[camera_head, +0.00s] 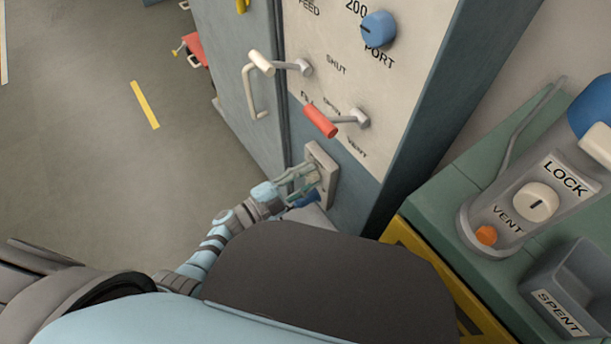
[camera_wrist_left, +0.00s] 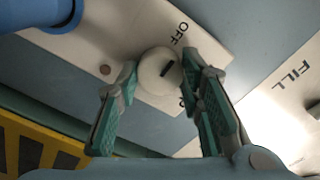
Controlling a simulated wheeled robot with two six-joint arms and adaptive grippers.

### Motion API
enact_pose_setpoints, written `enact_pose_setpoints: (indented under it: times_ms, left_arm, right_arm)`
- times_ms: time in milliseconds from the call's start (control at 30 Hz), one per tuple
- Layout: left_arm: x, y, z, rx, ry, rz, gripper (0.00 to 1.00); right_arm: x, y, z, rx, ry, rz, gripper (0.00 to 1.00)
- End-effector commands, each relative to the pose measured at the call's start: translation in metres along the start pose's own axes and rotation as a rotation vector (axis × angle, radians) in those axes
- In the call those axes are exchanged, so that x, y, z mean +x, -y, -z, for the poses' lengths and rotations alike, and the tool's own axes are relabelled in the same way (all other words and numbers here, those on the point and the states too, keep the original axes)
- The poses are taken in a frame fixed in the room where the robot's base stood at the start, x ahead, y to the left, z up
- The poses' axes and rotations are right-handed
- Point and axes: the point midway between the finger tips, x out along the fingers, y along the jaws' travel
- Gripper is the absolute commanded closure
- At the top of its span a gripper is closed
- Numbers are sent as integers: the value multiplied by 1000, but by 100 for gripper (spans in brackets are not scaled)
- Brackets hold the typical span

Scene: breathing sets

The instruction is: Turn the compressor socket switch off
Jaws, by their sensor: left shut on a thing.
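The compressor socket is a pale plate (camera_head: 325,165) low on the cabinet front in the head view. In the left wrist view its switch is a round off-white knob (camera_wrist_left: 152,76) with a short dark mark, on the pale plate (camera_wrist_left: 105,42). The mark slants up and right, off the knob's centre; "OFF" is printed above right. Another label lower right is mostly hidden by a finger. My left gripper (camera_head: 312,178) is at the socket, its green-padded fingers (camera_wrist_left: 160,77) shut on the knob from both sides. My right gripper is not in view.
A blue plug-like part (camera_wrist_left: 45,12) sits beside the knob. Above the socket are a red-handled lever (camera_head: 320,121), a cream-handled lever (camera_head: 262,63) and a blue knob (camera_head: 378,29). A green bench (camera_head: 440,207) with a cylinder holder and spent bin (camera_head: 567,290) stands right.

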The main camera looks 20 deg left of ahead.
Motion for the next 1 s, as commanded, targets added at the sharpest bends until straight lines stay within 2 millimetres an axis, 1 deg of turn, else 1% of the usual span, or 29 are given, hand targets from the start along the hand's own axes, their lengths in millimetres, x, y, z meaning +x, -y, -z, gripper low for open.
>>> enact_pose_setpoints:
  times_ms: [333,367,400,467,500,700,833,933,1000]
  left_arm:
    - [0,-1,0,-5,1,0,94]
    - [0,-1,0,-5,1,0,64]
    - [0,0,0,-5,1,0,58]
    - [0,0,0,-4,1,0,48]
    - [0,0,0,-4,1,0,46]
    - [0,0,0,-3,0,0,46]
    - [-4,0,0,-2,1,0,46]
    - [-19,-1,-1,-1,2,-1,46]
    - [-37,-2,-1,-2,4,-3,46]
  right_arm:
    - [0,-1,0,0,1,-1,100]
    - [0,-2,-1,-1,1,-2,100]
    - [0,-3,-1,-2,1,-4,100]
    - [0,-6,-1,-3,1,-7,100]
    - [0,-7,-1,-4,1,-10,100]
    - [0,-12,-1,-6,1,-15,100]
    - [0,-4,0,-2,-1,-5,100]
    - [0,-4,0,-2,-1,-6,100]
    - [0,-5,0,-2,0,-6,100]
